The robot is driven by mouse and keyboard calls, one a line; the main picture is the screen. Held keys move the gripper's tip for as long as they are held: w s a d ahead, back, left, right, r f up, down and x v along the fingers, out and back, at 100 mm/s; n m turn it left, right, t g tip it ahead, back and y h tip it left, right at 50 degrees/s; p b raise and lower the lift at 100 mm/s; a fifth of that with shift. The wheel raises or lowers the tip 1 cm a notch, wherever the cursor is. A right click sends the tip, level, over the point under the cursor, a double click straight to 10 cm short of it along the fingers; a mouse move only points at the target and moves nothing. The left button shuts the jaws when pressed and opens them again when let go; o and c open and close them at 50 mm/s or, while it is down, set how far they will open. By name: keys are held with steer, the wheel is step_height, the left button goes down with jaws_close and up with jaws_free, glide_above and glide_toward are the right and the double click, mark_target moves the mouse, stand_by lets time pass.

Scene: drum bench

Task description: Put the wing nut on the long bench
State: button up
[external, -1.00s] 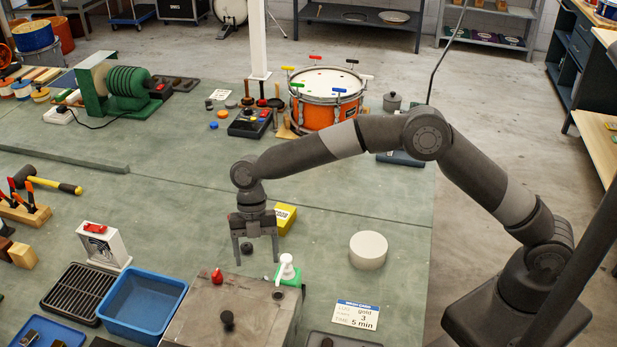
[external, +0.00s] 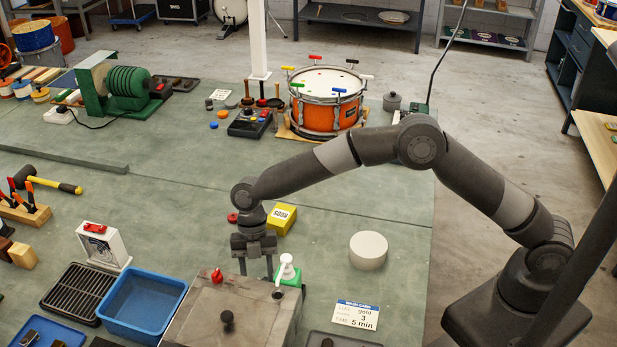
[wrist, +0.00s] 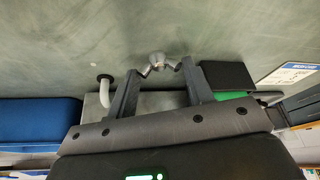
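A small grey wing nut (wrist: 160,62) lies on the green-grey long bench (wrist: 60,65); the bench also fills much of the external view (external: 320,240). My gripper (wrist: 158,73) is open, with its two fingers spread and the wing nut at the tips, roughly midway between them. I cannot tell whether either finger touches it. In the external view my gripper (external: 256,270) points down low behind the grey metal box (external: 225,305). The wing nut is not visible there.
A white-topped dispenser with a green base (external: 288,271) stands close right of my gripper. A yellow box (external: 282,219) lies behind it. A blue bin (external: 143,304) stands to the left. A round white block (external: 368,250) is to the right, with bare bench between.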

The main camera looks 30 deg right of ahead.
steer(key=c, duration=0.5)
